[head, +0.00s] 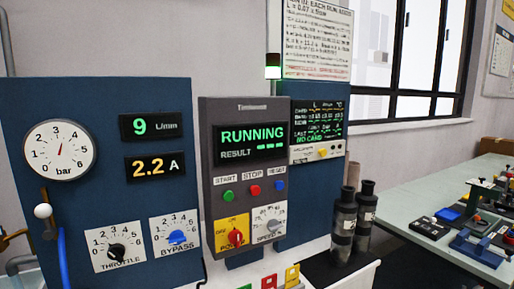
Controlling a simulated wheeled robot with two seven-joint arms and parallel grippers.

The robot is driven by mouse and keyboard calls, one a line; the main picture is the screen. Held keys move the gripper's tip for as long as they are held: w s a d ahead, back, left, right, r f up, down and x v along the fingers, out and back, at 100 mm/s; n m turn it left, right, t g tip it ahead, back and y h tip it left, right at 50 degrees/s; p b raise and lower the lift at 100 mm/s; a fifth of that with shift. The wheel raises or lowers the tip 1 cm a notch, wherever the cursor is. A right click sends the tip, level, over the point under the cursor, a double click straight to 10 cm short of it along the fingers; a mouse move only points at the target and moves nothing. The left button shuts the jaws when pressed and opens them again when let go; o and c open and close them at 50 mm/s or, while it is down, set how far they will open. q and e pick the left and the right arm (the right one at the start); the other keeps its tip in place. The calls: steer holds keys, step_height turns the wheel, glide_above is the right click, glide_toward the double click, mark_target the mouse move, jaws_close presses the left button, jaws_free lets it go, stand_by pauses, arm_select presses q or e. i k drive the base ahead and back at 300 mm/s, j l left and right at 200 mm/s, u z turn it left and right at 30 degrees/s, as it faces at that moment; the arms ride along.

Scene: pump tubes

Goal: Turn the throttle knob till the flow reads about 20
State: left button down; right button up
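The black throttle knob (117,252) sits on a white dial plate marked THROTTLE, low on the blue panel (95,100) at left. Its exact setting is too small to tell. The flow display (150,127) reads 9 L/min in green. Neither of my grippers is in view, and nothing touches the knob.
Right of the throttle is a blue bypass knob (178,236). Above are a 2.2 A display (154,168) and a bar gauge (59,148). A white-balled lever (43,211) stands left. The grey control box (243,180) reads RUNNING. Dark cylinders (343,220) stand right.

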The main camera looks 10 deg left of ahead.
mark_target(117, 252)
steer(key=u, duration=1.25)
